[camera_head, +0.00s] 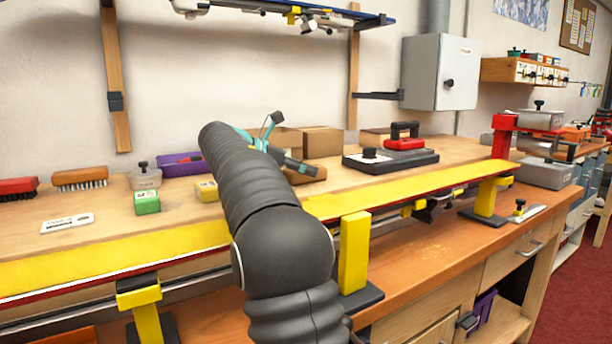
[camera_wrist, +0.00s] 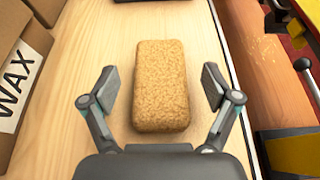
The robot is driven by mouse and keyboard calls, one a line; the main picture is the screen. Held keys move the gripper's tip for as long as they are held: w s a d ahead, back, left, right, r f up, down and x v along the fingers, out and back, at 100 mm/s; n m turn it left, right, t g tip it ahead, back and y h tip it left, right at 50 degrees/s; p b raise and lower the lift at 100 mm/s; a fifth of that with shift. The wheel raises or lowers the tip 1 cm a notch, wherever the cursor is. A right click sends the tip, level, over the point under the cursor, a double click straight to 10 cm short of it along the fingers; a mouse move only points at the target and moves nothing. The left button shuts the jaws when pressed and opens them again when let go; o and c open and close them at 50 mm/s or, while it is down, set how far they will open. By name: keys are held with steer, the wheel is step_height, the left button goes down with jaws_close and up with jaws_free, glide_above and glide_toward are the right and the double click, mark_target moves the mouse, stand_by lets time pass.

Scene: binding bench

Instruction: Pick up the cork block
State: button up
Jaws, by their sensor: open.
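The cork block (camera_wrist: 160,85) is a tan, speckled block with rounded edges, lying on the pale wooden bench top in the middle of the wrist view. My gripper (camera_wrist: 160,88) is open, with one finger on each side of the block and a visible gap on both sides. Nothing is held. Whether the fingertips are down at the block's height or above it I cannot tell. In the head view, a brown edge of what looks like the block (camera_head: 308,174) shows beyond my arm, mostly hidden by the arm and gripper.
Cardboard boxes, one marked WAX (camera_wrist: 22,85), stand left of the block. A yellow rail (camera_head: 420,187) runs along the bench front. Bare wood surrounds the block.

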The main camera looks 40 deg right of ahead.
steer(key=c, duration=1.2)
steer(key=shift+c, duration=0.2)
